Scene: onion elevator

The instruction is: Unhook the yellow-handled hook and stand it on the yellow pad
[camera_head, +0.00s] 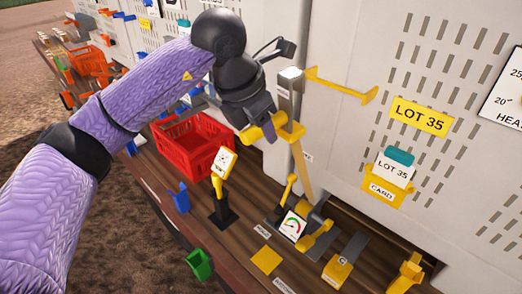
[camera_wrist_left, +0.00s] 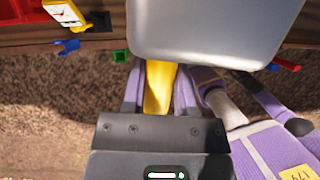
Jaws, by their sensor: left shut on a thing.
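In the left wrist view the yellow handle (camera_wrist_left: 157,88) shows between the two fingers. A large grey block (camera_wrist_left: 215,28) covers its far end there. The hook's metal part is hidden or cannot be told from the post, so I cannot tell whether it is still hooked. The yellow pad (camera_head: 266,260) lies flat and bare on the brown deck, low in the head view. My right gripper is not in view.
A grey-topped post (camera_head: 290,85) stands right by the gripper. A yellow bar (camera_head: 340,87) juts from the pale wall.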

